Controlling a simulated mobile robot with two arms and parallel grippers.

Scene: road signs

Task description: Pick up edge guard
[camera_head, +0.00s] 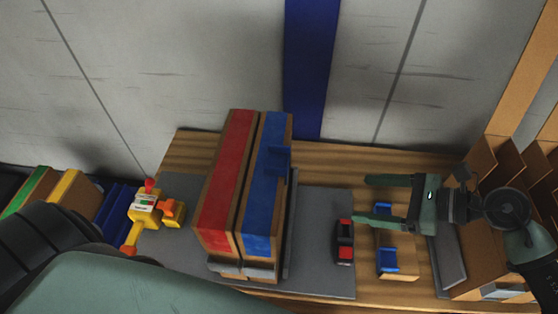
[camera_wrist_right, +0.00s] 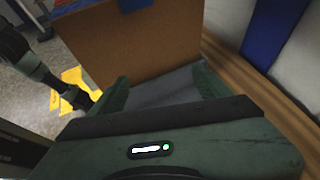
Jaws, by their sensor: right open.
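Blue pieces that look like edge guards show in the head view. One blue edge guard (camera_head: 280,160) sits on the upper right edge of the blue-striped box (camera_head: 262,190). Another blue piece (camera_head: 387,260) lies in a small cardboard tray (camera_head: 402,240) at the right. My right gripper (camera_head: 363,200) is open and empty, right of the boxes, its fingers pointing left towards them. In the right wrist view its fingers (camera_wrist_right: 160,88) are apart, facing a brown box side (camera_wrist_right: 150,50) with a blue piece (camera_wrist_right: 135,4) at its top. My left arm shows at lower left; its gripper is not visible.
A red-striped box (camera_head: 224,185) stands beside the blue-striped one on a grey mat (camera_head: 325,280). A red and black object (camera_head: 344,242) lies near the right fingers. A yellow tool (camera_head: 148,210) lies at left. Cardboard bins (camera_head: 480,260) stand at right, a wall behind.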

